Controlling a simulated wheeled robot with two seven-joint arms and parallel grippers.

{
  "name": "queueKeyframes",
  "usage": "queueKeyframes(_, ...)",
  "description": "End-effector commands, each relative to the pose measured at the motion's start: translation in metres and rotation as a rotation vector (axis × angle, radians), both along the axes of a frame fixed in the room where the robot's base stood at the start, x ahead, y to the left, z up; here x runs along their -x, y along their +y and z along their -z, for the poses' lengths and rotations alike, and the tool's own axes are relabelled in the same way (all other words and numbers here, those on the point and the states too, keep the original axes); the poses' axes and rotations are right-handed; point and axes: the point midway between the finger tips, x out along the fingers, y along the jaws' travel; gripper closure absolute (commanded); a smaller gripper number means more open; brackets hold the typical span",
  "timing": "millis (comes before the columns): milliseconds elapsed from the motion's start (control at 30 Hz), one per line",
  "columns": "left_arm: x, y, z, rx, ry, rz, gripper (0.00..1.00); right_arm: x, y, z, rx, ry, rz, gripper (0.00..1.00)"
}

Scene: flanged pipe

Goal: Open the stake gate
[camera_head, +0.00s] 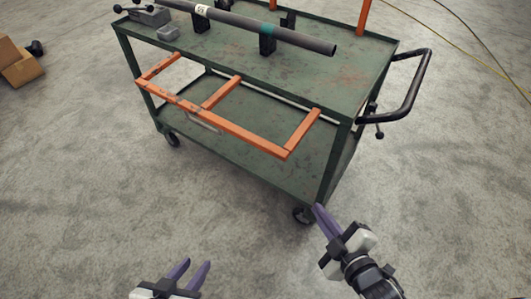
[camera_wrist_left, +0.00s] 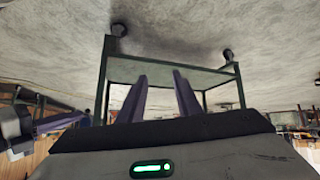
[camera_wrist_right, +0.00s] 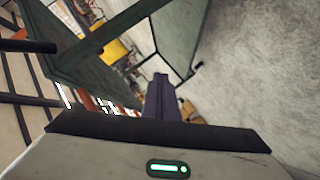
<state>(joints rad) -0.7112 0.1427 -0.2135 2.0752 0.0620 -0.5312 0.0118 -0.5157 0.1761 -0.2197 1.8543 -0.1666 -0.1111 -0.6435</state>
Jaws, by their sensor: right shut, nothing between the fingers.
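The stake gate is an orange barred frame (camera_head: 240,132) in the head view. It is tipped outward from the near long edge of the green cart (camera_head: 340,75), its bars running from that edge to an outer rail over the floor side. Whether it lies level or hangs lower I cannot tell. My left gripper (camera_head: 197,263) is open and empty over the floor, well short of the gate. My right gripper (camera_head: 317,207) is shut and empty, near the cart's front wheel in the picture, apart from the gate. The left wrist view shows the cart's lower frame (camera_wrist_left: 170,75) beyond the spread fingers.
A grey flanged pipe (camera_head: 300,40) rests on black supports on the cart top. A grey vise-like block (camera_head: 150,17) stands at the far left corner. A black push handle (camera_head: 415,95) sticks out right. The floor in front is clear.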

Motion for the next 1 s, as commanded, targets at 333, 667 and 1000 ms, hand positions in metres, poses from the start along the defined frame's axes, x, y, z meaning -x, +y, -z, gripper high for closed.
queueKeyframes(333,0.002,-0.003,0.018,0.032,-0.014,-0.015,0.69,-0.068,0.043,-0.047,1.246,-0.996,-0.439,1.0)
queueKeyframes(667,-0.001,-0.005,0.017,0.052,-0.03,-0.023,0.69,-0.058,0.073,-0.053,1.793,-1.536,-0.47,1.0)
queueKeyframes(1000,-0.001,-0.006,0.012,0.053,-0.034,-0.024,0.69,-0.083,0.11,-0.067,1.819,-1.571,-0.461,1.0)
